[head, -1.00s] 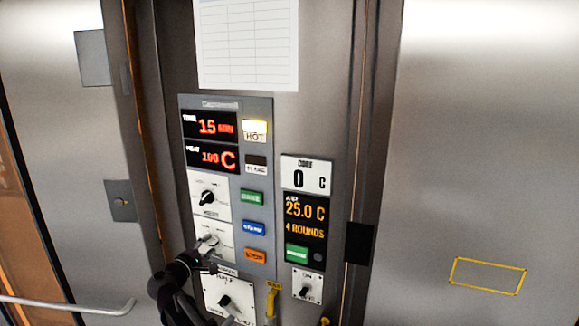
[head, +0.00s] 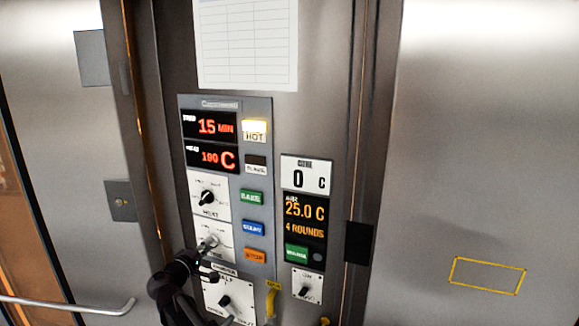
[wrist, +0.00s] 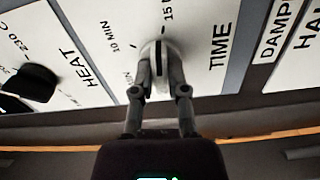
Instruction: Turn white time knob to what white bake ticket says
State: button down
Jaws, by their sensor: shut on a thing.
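The white time knob (wrist: 155,48) sits on a white plate lettered TIME in the wrist view, with marks for 10 MIN and 15 beside it. My gripper (wrist: 157,75) is shut on the knob, one finger at each side. In the head view my gripper (head: 204,248) reaches the time plate (head: 222,231) from the lower left and partly covers the knob. The red time display (head: 211,126) reads 15 MIN. I cannot make out a white bake ticket; a white gridded sheet (head: 247,42) hangs above the panel, its writing too small to read.
A black heat knob (wrist: 32,82) is beside the time knob, above it in the head view. The heat display (head: 211,157) reads 190 C. Green, blue and orange buttons (head: 253,227) stand to the right. A damper knob (head: 224,301) is just below.

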jog(key=shift+a+m, duration=0.1)
jog(key=shift+m, duration=0.7)
jog(key=c, duration=0.5)
grip_release()
jog(key=shift+v, duration=3.5)
jog(key=shift+s, duration=0.15)
